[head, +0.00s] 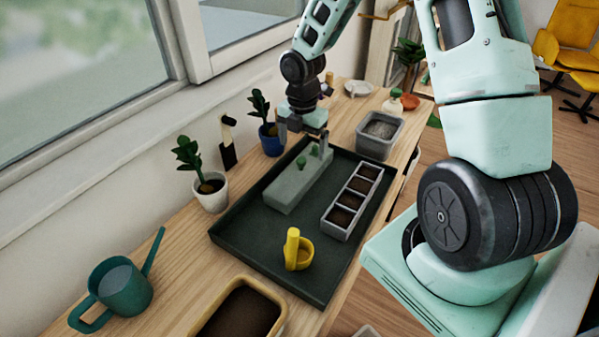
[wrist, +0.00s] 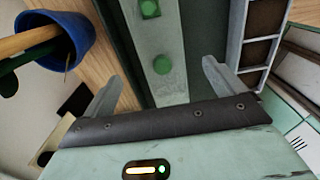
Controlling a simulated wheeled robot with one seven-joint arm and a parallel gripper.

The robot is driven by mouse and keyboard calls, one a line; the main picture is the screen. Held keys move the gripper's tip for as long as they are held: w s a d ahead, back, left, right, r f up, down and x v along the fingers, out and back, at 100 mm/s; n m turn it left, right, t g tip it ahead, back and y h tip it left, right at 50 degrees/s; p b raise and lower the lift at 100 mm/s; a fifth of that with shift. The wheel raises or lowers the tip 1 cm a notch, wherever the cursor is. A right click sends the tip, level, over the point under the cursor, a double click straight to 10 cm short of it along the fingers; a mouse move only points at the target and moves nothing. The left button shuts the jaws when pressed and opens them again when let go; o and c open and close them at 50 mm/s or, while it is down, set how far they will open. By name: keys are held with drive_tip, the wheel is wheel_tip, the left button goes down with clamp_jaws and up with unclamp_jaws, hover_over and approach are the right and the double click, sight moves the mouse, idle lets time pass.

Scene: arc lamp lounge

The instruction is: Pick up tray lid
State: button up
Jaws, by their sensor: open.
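The tray lid (head: 288,187) is a long grey-green slab with two small green knobs on top. It lies in a large dark tray (head: 262,248), beside a grey seed tray (head: 340,233) with several soil-filled cells. My gripper (head: 304,142) is above the lid's far end, open and empty. In the wrist view the lid (wrist: 158,35) runs up the middle, with both knobs showing. The fingers of my gripper (wrist: 155,85) are spread wide, one on each side of the lid. The gap between them and the lid is hard to judge.
A yellow scoop-like cup (head: 299,254) stands in the dark tray. A blue pot (head: 271,144) and a white pot (head: 212,196) with plants stand along the window side. A grey bin (head: 379,138) is behind the tray. A teal watering can (head: 122,290) is front left.

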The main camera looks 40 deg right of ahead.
sight(301, 169)
wheel_tip(301, 169, down, 4)
drive_tip(key=shift+r, duration=0.1)
drive_tip(key=f, duration=0.5)
drive_tip(key=shift+s+a+f, duration=0.1)
drive_tip(key=shift+s+a, duration=0.1)
drive_tip(key=shift+a, duration=0.05)
